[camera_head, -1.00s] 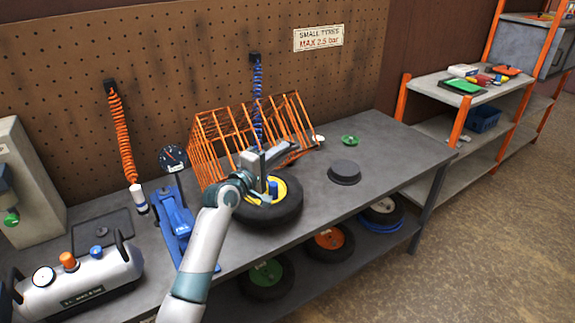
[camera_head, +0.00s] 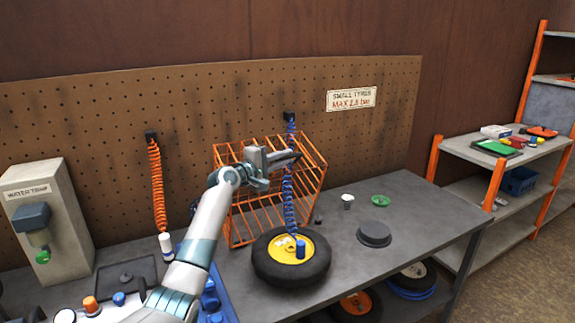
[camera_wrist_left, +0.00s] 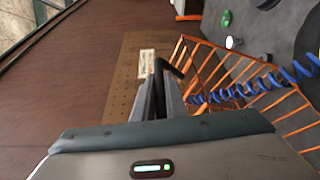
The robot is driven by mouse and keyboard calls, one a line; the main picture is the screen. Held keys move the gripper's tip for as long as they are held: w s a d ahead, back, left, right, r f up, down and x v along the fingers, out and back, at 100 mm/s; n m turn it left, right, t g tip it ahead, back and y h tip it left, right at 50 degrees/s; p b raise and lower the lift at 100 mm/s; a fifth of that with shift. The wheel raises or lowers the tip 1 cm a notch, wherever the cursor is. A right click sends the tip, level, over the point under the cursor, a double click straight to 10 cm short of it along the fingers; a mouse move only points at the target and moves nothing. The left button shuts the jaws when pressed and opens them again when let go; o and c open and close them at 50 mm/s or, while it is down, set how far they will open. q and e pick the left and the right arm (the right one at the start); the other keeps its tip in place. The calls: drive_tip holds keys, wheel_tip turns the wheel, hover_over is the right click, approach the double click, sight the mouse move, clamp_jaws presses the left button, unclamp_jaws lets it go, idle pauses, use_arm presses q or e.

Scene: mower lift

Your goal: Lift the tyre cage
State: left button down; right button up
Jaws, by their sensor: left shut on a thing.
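The orange wire tyre cage (camera_head: 262,212) is behind the tyre (camera_head: 291,280) at the back of the bench, against the pegboard. It looks tipped up; I cannot tell how its lower edge meets the bench. My left gripper (camera_head: 283,158) is at the cage's upper front, shut on its dark handle. In the left wrist view the closed fingers (camera_wrist_left: 158,90) meet the black handle (camera_wrist_left: 172,68), with the orange bars (camera_wrist_left: 205,60) to the right. The tyre, with a yellow hub, lies flat in front, clear of the gripper. My right gripper is out of view.
A coiled blue hose (camera_head: 288,190) hangs past the cage to the tyre hub. A coiled orange hose (camera_head: 157,185) hangs at left. A dark round disc (camera_head: 374,234) and green piece (camera_head: 380,200) lie on the bench (camera_head: 425,215). Its right part is mostly clear.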

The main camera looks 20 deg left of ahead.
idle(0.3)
use_arm(q)
drive_tip(key=c, duration=1.8)
unclamp_jaws()
drive_tip(key=shift+s, duration=0.1)
drive_tip(key=shift+b+v, duration=0.35)
drive_tip(key=shift+v, duration=0.45)
drive_tip(key=b+v, duration=0.4)
drive_tip(key=v, duration=1.1)
drive_tip(key=shift+s+b, duration=0.3)
drive_tip(key=shift+b, duration=0.1)
drive_tip(key=shift+a, duration=0.1)
